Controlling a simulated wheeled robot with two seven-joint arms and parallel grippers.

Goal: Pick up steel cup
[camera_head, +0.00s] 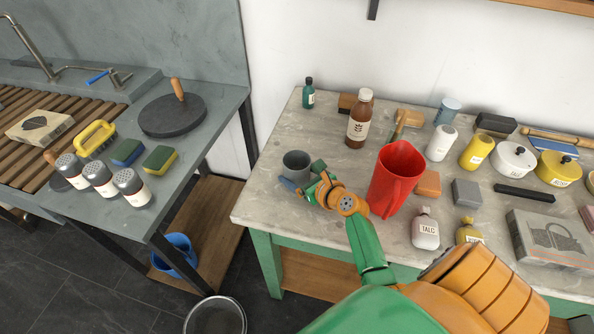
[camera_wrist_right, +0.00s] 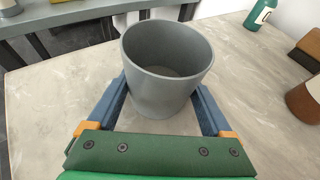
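The steel cup (camera_head: 296,165) is a plain grey, open-topped cup standing upright on the near left part of the stone-topped table. In the right wrist view the cup (camera_wrist_right: 165,75) is empty and sits between the two blue fingers of my right gripper (camera_wrist_right: 163,95). The fingers lie on either side of it, spread wide, with small gaps seen low down by the cup wall. The far fingertips are hidden behind the cup. In the head view my right gripper (camera_head: 303,178) is at the cup's near side, low over the table. My left gripper is not in view.
A red pitcher (camera_head: 395,178) stands right of my right gripper, close to my forearm. A brown bottle (camera_head: 359,120) and small green bottle (camera_head: 308,93) stand behind the cup. A talc bottle (camera_head: 426,230) is at the right. The table's (camera_head: 262,195) left corner is bare.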

